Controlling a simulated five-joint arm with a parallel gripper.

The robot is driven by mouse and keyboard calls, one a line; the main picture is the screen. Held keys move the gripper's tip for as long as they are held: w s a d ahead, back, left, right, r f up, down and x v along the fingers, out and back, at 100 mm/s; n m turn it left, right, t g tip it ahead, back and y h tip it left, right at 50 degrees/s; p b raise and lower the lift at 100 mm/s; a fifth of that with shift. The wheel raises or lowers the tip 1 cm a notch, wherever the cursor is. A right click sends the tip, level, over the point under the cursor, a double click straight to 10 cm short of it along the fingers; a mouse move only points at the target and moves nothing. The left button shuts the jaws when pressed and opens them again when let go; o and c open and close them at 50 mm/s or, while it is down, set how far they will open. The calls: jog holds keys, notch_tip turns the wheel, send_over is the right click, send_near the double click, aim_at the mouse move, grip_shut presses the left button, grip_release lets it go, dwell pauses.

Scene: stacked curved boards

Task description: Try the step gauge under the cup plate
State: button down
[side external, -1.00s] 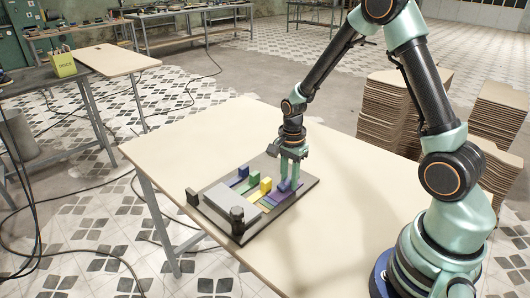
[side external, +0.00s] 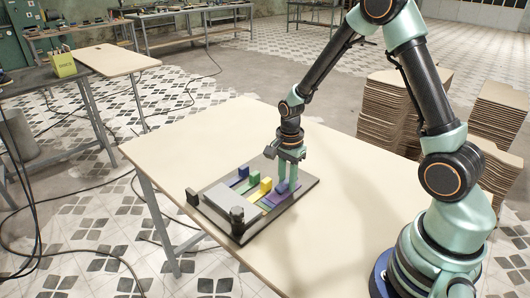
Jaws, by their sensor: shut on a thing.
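A light grey plate (side external: 222,203), which looks like the cup plate, lies on a dark tray (side external: 309,184) near the table's left edge. Coloured strips with upright end blocks lie to the plate's right: blue (side external: 243,172), green (side external: 254,178) and yellow (side external: 266,185). My gripper (side external: 288,187) points down at the tray's right side. Whether any strip's tip lies under the plate is too small to tell.
Dark posts stand at the tray's left (side external: 192,196) and front (side external: 237,214) corners. The pale table (side external: 330,235) is clear around the tray. Stacks of brown curved boards (side external: 385,112) stand behind the table at the right.

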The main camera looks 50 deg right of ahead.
aim_at(287, 185)
jog(key=shift+a, duration=1.45)
dwell(1.0)
jog(key=shift+d, duration=0.15)
jog(key=shift+d, duration=3.9)
jog(key=shift+a+r+n, duration=0.35)
jog(key=shift+r+n, duration=0.15)
jog(key=shift+r, duration=0.05)
jog(key=s+a+r+n, duration=0.2)
jog(key=a+r+n, duration=0.3)
jog(key=r+n, duration=0.2)
jog(key=s+a+r+n, duration=0.3)
jog(key=a+r+n, duration=0.2)
jog(key=r+n, duration=0.3)
jog(key=shift+a+r+n, duration=0.15)
jog(key=shift+a+n, duration=0.25)
jog(key=shift+n, duration=0.6)
jog(key=shift+w, duration=0.1)
